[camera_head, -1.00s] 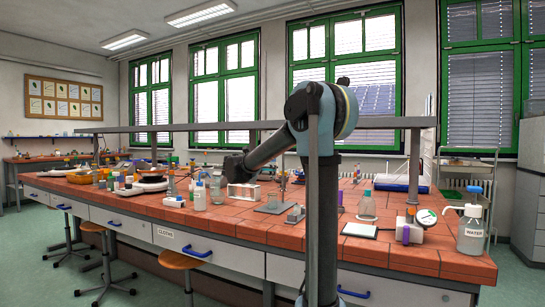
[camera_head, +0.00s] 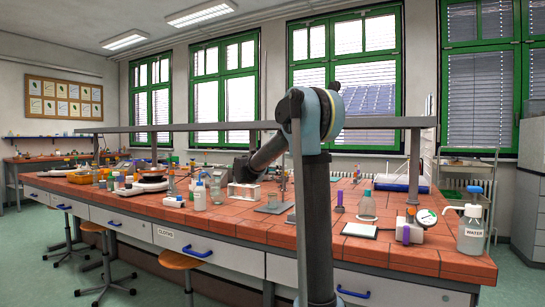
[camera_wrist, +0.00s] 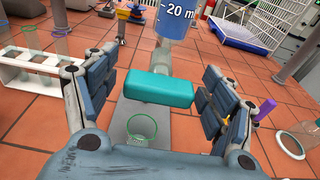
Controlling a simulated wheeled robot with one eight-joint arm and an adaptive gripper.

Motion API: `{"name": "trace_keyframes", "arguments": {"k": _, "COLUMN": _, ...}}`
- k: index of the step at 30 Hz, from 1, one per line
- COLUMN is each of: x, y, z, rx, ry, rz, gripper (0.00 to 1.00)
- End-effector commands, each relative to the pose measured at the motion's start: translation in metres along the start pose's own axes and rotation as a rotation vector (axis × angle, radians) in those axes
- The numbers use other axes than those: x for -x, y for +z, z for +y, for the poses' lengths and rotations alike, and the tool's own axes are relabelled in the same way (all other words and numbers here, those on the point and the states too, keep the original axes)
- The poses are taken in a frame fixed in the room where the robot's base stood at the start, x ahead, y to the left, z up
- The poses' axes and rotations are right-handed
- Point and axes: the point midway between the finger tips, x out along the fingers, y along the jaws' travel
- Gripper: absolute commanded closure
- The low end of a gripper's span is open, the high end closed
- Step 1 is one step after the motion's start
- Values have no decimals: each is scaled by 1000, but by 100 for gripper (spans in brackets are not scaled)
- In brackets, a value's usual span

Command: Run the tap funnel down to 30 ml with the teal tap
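The teal tap (camera_wrist: 158,88) is a rounded bar in the middle of the wrist view, between the two fingers of my gripper (camera_wrist: 150,78). The fingers are apart, with a visible gap on each side of the tap. A green-rimmed glass vessel (camera_wrist: 141,128) stands below and nearer than the tap, on a grey plate (camera_wrist: 182,128). In the head view my gripper cannot be made out clearly.
A white rack (camera_wrist: 32,72) with glass tubes is at left in the wrist view. The water bottle (camera_head: 470,232) stands at the bench's right end.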

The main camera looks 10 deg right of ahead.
Motion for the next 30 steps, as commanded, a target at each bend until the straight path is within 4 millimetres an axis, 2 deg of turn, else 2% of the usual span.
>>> {"name": "trace_keyframes", "arguments": {"k": 1, "x": 0, "y": 0, "z": 0, "rx": 0, "ry": 0, "rz": 0, "gripper": 35}}
{"name": "trace_keyframes", "arguments": {"k": 6, "x": 0, "y": 0, "z": 0, "rx": 0, "ry": 0, "rz": 0, "gripper": 73}}
{"name": "trace_keyframes", "arguments": {"k": 7, "x": 0, "y": 0, "z": 0, "rx": 0, "ry": 0, "rz": 0, "gripper": 76}}
{"name": "trace_keyframes", "arguments": {"k": 14, "x": 0, "y": 0, "z": 0, "rx": 64, "ry": -9, "rz": 0, "gripper": 76}}
{"name": "trace_keyframes", "arguments": {"k": 24, "x": -1, "y": 0, "z": 0, "rx": 420, "ry": -64, "rz": -1, "gripper": 76}}
{"name": "trace_keyframes", "arguments": {"k": 30, "x": -1, "y": 0, "z": 0, "rx": 539, "ry": -83, "rz": 0, "gripper": 76}}
